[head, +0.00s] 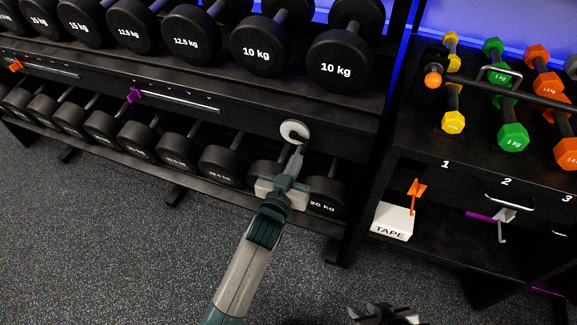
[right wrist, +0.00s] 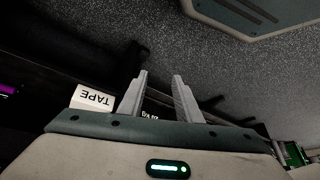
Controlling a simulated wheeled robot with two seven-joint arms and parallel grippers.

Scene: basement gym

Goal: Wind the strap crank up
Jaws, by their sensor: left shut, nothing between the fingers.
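A round pale disc with a dark middle (head: 295,131) sits on the front rail of the dumbbell rack; it looks like the strap crank, but its handle is not clear. My left gripper (head: 298,150) is shut and empty, with its fingertips right at the lower edge of the disc. I cannot tell whether they touch it. My right gripper (head: 385,312) is low at the bottom edge of the head view, well away from the disc. In the right wrist view its two fingers (right wrist: 160,95) stand apart with nothing between them.
Black dumbbells (head: 263,47) fill the rack above and below the rail. Right of it stands a shelf with coloured dumbbells (head: 512,137), an orange-knobbed black bar (head: 433,81) and a white TAPE box (head: 393,221). The speckled floor (head: 120,250) in front is clear.

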